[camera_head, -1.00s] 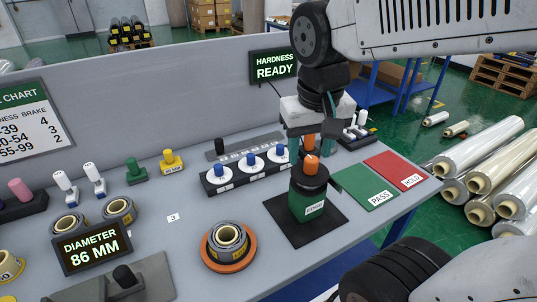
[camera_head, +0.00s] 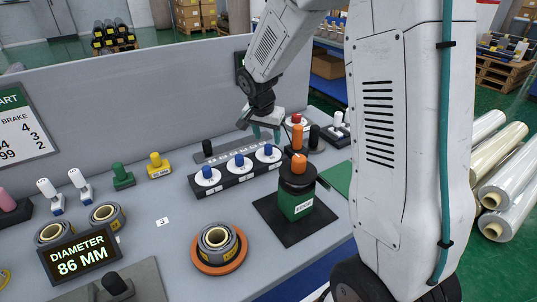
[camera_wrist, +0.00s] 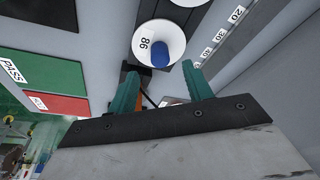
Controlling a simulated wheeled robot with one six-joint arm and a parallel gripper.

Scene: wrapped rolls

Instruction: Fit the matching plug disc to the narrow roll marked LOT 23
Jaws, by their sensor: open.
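Three white plug discs with blue knobs sit in a row on a black rack (camera_head: 243,178): left (camera_head: 207,178), middle (camera_head: 239,164) and right (camera_head: 268,155). My gripper (camera_head: 265,132) is open and empty, just behind and above the right disc. In the wrist view a blue-knobbed disc (camera_wrist: 148,40) lies beyond the open fingers (camera_wrist: 160,75); its number reads 98 or 86, depending on which way up. A grey wrapped roll (camera_head: 232,254) with a cream core stands on an orange ring (camera_head: 198,265). Two similar rolls (camera_head: 52,232) (camera_head: 107,216) stand at left. No LOT marking is legible.
A display (camera_head: 84,253) reads DIAMETER 86 MM. An orange post with a red top (camera_head: 297,133) stands close to my gripper. A wall panel (camera_head: 120,100) backs the table.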

